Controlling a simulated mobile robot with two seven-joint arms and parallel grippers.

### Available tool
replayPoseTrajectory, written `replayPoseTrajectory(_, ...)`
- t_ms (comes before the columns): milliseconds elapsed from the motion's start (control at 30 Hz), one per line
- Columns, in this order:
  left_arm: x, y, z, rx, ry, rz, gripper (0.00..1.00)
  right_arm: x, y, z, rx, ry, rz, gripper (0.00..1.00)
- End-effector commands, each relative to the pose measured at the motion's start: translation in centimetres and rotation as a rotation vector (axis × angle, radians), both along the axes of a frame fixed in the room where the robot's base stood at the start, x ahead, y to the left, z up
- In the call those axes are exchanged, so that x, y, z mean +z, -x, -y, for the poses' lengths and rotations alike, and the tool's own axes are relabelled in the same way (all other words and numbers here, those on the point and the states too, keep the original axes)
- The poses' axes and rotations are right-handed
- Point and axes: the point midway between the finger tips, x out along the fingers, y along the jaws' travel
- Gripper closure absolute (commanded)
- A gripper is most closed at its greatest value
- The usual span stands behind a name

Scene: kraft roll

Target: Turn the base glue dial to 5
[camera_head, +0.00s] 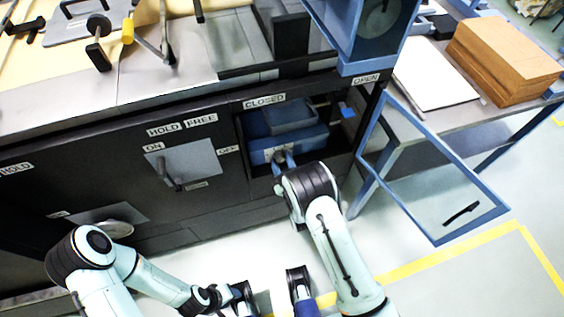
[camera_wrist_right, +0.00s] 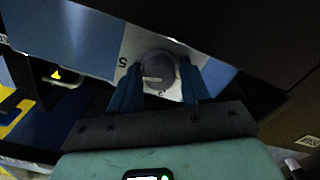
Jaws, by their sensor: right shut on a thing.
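The base glue dial (camera_wrist_right: 160,68) is a round grey knob on a white plate in the right wrist view. Its pale pointer mark points left, slightly below the numeral 5 (camera_wrist_right: 122,62); other numerals are too dark or hidden to read. My right gripper (camera_wrist_right: 160,83) has its blue fingers on either side of the knob and is shut on it. In the head view my right gripper (camera_head: 284,159) reaches the front of the blue glue unit (camera_head: 290,143) inside the open bay, hiding the dial.
A blue-framed clear door (camera_head: 438,205) stands open right of the bay. A panel with an ON/OFF lever (camera_head: 168,175) is to the left. A side table holds brown stacked sheets (camera_head: 505,58) and a white sheet (camera_head: 432,75). Floor in front is clear.

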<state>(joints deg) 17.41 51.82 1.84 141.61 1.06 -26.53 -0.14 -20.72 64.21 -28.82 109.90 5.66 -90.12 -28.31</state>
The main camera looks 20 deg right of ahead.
Motion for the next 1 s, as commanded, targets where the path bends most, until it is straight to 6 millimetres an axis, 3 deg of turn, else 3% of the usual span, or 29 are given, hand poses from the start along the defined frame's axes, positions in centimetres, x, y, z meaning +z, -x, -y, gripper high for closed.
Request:
replayPoseTrajectory(433, -0.27, -0.37, -0.18, 0.004, -0.004, 0.01, 0.57, -0.01, 0.04, -0.11, 0.002, -0.065, -0.002, 0.84)
replayPoseTrajectory(500, -0.27, -0.37, -0.17, 0.004, -0.004, 0.01, 0.57, 0.0, 0.03, -0.12, 0.002, -0.065, -0.002, 0.93)
replayPoseTrajectory(667, -0.27, -0.35, -0.16, 0.004, -0.004, 0.01, 0.57, 0.05, -0.03, -0.11, 0.003, -0.064, -0.002, 0.93)
replayPoseTrajectory(700, -0.27, -0.35, -0.16, 0.004, -0.004, 0.01, 0.57, 0.06, -0.04, -0.11, 0.002, -0.063, -0.001, 0.56)
replayPoseTrajectory(767, -0.27, -0.35, -0.16, 0.004, -0.004, 0.01, 0.57, 0.08, -0.06, -0.1, 0.002, -0.063, 0.0, 0.37)
replayPoseTrajectory(1000, -0.27, -0.33, -0.15, 0.004, -0.004, 0.01, 0.57, 0.03, -0.02, -0.03, 0.001, -0.062, -0.001, 0.37)
